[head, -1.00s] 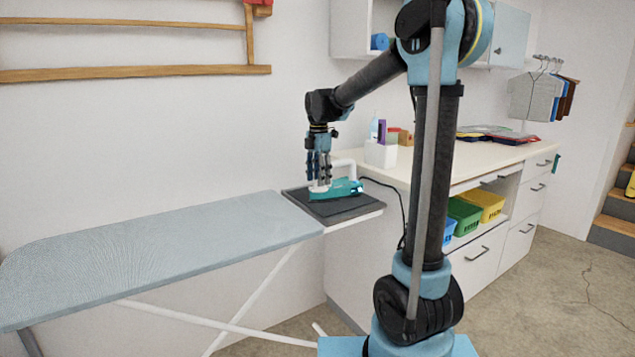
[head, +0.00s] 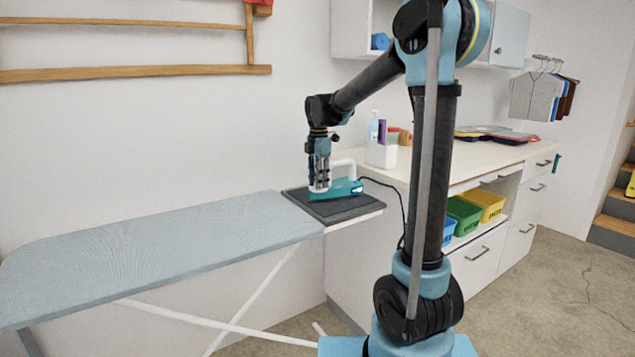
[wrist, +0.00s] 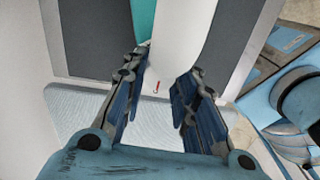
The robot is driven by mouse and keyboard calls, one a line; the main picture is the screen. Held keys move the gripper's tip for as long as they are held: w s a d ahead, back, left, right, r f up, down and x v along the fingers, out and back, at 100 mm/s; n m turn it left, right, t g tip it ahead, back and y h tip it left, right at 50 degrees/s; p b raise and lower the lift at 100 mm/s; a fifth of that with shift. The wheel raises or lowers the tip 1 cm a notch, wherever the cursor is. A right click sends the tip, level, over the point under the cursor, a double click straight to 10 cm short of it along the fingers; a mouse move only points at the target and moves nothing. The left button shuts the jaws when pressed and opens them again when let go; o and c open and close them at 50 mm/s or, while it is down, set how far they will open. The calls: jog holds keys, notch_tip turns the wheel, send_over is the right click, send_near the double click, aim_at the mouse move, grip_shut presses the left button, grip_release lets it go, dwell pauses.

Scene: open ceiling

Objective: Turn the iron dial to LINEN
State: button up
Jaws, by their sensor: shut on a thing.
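The teal-and-white iron (head: 338,188) sits on the dark rest pad at the right end of the ironing board. My gripper (head: 319,186) points straight down at the iron's left part, beside its white handle (head: 345,168). In the wrist view, my gripper (wrist: 162,78) is shut on a white part, apparently the dial (wrist: 161,72), with a small red mark on it. A strip of the iron's teal body (wrist: 142,18) shows above the left finger. The dial's labels, LINEN included, cannot be read, and the fingers partly hide the dial.
The dark pad (head: 340,213) borders the blue-grey ironing board (head: 160,250). The iron's cord (head: 392,186) runs right toward the counter (head: 470,165). A white container (head: 381,154) stands on the counter behind the iron. The board's top is clear.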

jog(key=shift+m, duration=0.5)
jog(key=o, duration=1.1)
notch_tip(320, 180, up, 12)
jog(key=shift+f, duration=0.1)
